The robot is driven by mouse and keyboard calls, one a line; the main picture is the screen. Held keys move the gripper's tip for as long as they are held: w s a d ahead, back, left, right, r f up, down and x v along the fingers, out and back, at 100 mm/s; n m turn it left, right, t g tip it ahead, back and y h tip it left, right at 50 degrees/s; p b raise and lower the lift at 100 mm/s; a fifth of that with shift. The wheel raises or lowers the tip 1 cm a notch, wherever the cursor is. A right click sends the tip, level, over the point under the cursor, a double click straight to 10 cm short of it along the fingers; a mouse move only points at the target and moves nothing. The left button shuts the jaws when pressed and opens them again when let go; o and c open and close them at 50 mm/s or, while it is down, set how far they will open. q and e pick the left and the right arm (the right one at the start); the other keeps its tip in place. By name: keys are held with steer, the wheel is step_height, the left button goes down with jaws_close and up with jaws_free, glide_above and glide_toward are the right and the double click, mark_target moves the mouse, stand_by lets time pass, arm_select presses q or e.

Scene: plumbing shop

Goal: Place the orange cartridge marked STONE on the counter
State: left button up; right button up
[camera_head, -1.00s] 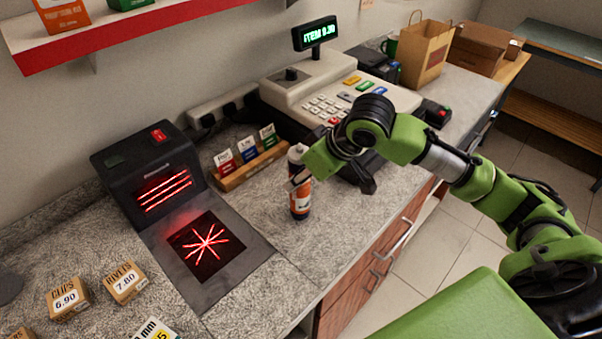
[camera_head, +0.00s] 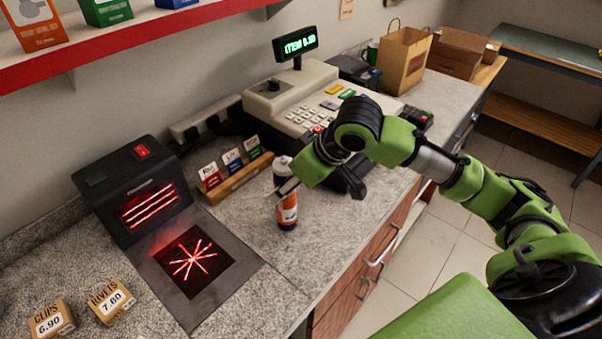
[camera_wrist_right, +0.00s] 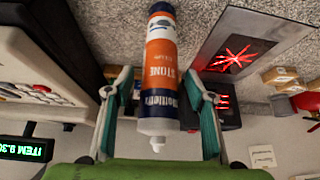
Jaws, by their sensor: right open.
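The orange, white and dark blue cartridge marked STONE (camera_head: 287,212) stands upright on the grey speckled counter (camera_head: 335,236), between the scanner and the register. In the right wrist view the cartridge (camera_wrist_right: 160,65) shows its STONE label and its white nozzle towards me. My right gripper (camera_head: 287,187) is at the cartridge's upper part. In the wrist view its fingers (camera_wrist_right: 160,100) are open, one on each side of the cartridge, with a gap on both sides. My left gripper is in no view.
A black scanner (camera_head: 135,190) with a glowing red plate (camera_head: 193,262) is left of the cartridge. A wooden card holder (camera_head: 237,178) stands just behind it. The cash register (camera_head: 300,105) is behind my right gripper. Clear counter lies in front of the cartridge.

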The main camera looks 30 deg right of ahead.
steer(key=v, duration=1)
steer(key=shift+s+r+b, duration=0.2)
steer(key=shift+s+b, duration=0.05)
steer(key=shift+b, duration=0.05)
